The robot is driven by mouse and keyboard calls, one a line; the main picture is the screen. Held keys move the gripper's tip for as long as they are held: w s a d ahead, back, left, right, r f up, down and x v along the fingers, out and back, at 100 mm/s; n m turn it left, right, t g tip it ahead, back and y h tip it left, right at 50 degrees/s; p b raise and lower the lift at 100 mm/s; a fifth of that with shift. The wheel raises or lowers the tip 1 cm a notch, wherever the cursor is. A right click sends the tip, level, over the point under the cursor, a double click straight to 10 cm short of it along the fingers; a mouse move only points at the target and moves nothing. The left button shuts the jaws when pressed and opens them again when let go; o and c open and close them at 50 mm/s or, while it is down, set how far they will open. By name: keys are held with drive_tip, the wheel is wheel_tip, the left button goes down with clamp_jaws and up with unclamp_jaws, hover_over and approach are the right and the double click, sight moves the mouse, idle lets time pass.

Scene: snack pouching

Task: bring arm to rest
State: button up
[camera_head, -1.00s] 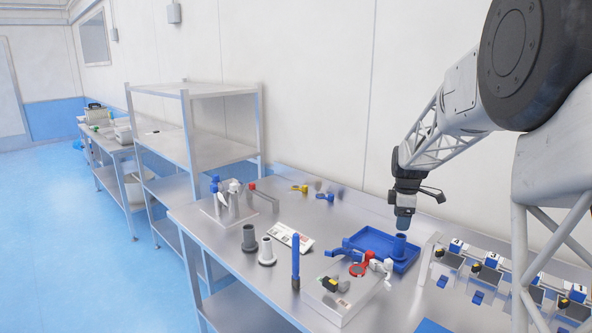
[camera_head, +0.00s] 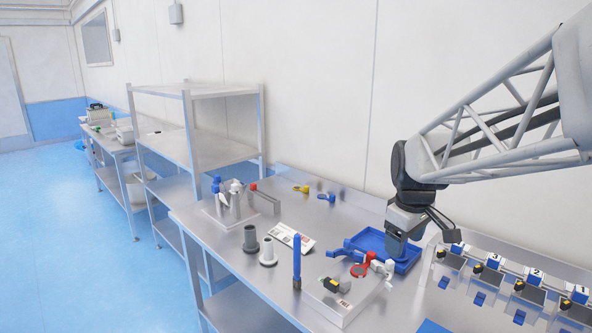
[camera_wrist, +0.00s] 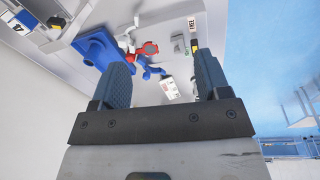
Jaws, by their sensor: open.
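My gripper (camera_head: 399,252) is at the blue tray (camera_head: 374,236) on the steel table (camera_head: 215,236), in front of part of the tray in the head view. In the wrist view my gripper (camera_wrist: 164,72) has its two dark fingers spread apart with nothing held between them. Beyond the fingers the wrist view shows the blue tray (camera_wrist: 90,42), a red round part (camera_wrist: 149,48), blue pieces and a white printed sheet (camera_wrist: 170,88).
A row of small stations (camera_head: 500,280) lies to the right. A steel shelf (camera_head: 190,150) stands behind left.

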drive_tip(key=s+a+f+m, duration=0.1)
drive_tip(key=s+m, duration=0.1)
drive_tip(key=s, duration=0.6)
drive_tip(key=s+a+f+m, duration=0.1)
drive_tip(key=s+a+m, duration=0.1)
drive_tip(key=s, duration=0.5)
drive_tip(key=s+a+f+m+t, duration=0.1)
drive_tip(key=s+m, duration=0.2)
drive_tip(key=s, duration=0.5)
drive_tip(key=shift+s+a+f+m, duration=0.3)
drive_tip(key=shift+s+a+f, duration=0.05)
